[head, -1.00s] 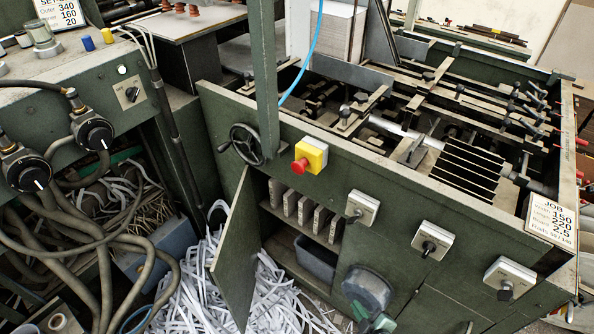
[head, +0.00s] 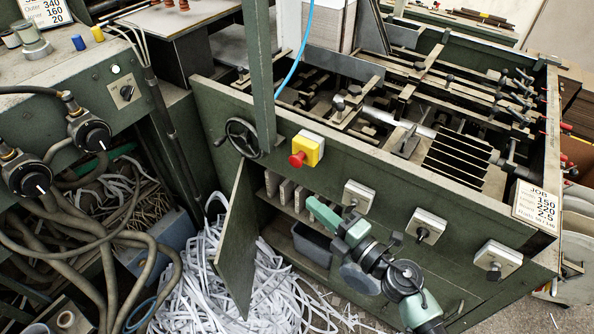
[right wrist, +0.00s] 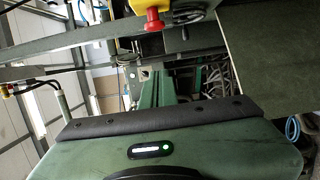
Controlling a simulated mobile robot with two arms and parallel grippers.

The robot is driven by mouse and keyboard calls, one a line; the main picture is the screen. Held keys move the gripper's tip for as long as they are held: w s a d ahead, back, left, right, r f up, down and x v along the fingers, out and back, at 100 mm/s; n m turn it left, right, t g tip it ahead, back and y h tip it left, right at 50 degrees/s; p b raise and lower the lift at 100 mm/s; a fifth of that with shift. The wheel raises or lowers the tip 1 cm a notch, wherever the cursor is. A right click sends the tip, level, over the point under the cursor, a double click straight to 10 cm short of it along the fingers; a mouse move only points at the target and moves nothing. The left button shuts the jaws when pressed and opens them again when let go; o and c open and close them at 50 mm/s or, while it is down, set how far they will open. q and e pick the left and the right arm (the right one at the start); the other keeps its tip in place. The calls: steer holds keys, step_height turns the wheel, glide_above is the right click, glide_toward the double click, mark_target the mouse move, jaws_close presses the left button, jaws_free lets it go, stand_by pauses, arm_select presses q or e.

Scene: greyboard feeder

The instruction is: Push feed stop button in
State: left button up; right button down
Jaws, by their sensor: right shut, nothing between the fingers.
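The feed stop button (head: 297,160) is a red mushroom knob on a yellow box (head: 309,147), fixed to the front panel of the green machine. In the right wrist view the red button (right wrist: 154,20) hangs at the top edge, below its yellow box. My right gripper (head: 313,204) is shut and empty, below and slightly right of the button in the head view, apart from it. Its fingertips are not clear in the right wrist view, where its green housing fills the bottom. My left gripper is not in view.
An open cabinet door (head: 236,243) stands left of my right arm. A handwheel (head: 240,138) is left of the button. A green upright post (head: 262,80) rises near it. Grey switch boxes (head: 359,196) line the panel to the right. Shredded paper (head: 200,290) covers the floor.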

mark_target(297, 160)
steer(key=w+a, duration=0.4)
steer(key=w, duration=0.7)
steer(key=shift+p, duration=0.45)
